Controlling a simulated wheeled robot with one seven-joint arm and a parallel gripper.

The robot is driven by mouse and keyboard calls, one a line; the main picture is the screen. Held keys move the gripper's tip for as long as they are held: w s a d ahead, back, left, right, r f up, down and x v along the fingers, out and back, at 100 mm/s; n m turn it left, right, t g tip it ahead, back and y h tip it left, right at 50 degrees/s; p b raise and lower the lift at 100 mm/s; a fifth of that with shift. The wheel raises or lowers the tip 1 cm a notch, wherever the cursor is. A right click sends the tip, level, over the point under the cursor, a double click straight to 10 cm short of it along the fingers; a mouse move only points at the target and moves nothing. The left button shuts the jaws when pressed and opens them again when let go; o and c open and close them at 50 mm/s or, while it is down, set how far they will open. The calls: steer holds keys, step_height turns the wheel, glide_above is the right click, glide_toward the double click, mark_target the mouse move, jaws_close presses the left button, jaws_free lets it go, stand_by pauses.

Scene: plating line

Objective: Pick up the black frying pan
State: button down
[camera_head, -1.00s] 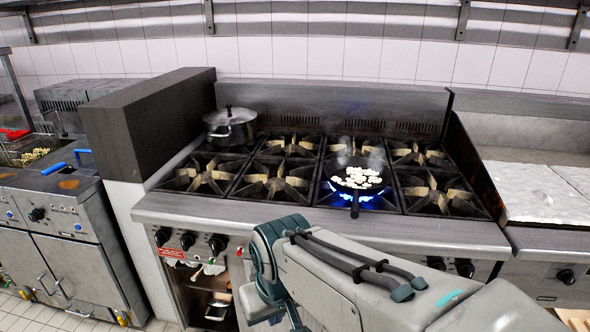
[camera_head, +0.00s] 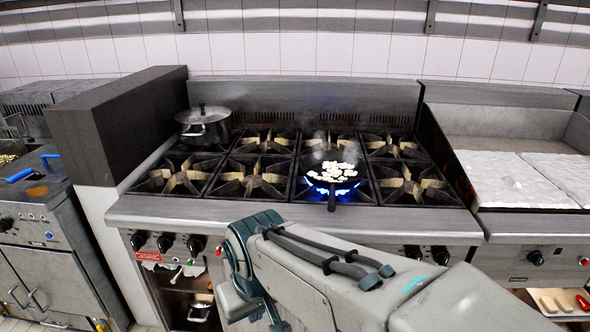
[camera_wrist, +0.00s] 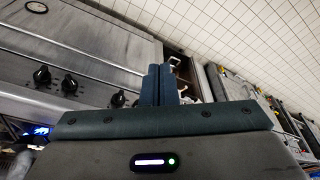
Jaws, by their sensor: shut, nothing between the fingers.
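The black frying pan (camera_head: 332,190) sits on a lit front burner of the stove, right of the middle, with pale food pieces in it and steam rising. Its handle points toward me, over the front edge of the burners. My gripper (camera_wrist: 161,84) shows in the wrist view with its two dark fingers together, holding nothing. In the head view my arm reaches low across the front of the stove, its end below the stove's front ledge and well apart from the pan. In the wrist view the pan is not clearly visible.
Blue flames burn under the pan. A lidded steel pot (camera_head: 203,125) stands on the back left burner. A dark block (camera_head: 115,125) rises left of the stove, and a griddle (camera_head: 510,180) lies to the right. Knobs (camera_head: 165,243) stick out from the stove front.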

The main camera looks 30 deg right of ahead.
steer(key=c, duration=1.6)
jaws_free()
steer(key=shift+d, duration=0.1)
steer(key=o, duration=0.4)
steer(key=w+d+f, duration=0.1)
steer(key=w+d, duration=0.1)
steer(key=w+d+f+g+h, duration=0.1)
steer(key=w+d+f, duration=0.1)
steer(key=w+d, duration=0.1)
steer(key=w+d+f+h+b, duration=0.1)
steer(key=w+d, duration=0.1)
steer(key=d, duration=0.1)
steer(key=shift+w+d+f+m, duration=0.2)
steer(key=shift+w+f+m, duration=0.1)
steer(key=shift+f+m, duration=0.1)
steer(key=shift+c, duration=0.2)
steer(key=n+t+h+b, duration=0.1)
steer(key=n+h+b, duration=0.15)
steer(key=h, duration=0.95)
glide_toward(332, 193)
steer(key=shift+n, duration=0.25)
steer(key=x, duration=0.2)
steer(key=p+x, duration=0.1)
steer(key=x, duration=0.2)
steer(key=w+x, duration=0.1)
steer(key=x, duration=0.1)
steer(key=shift+w+f, duration=0.2)
steer(key=shift+f, duration=0.3)
steer(key=shift+p+x, duration=0.7)
steer(key=shift+x, duration=1.65)
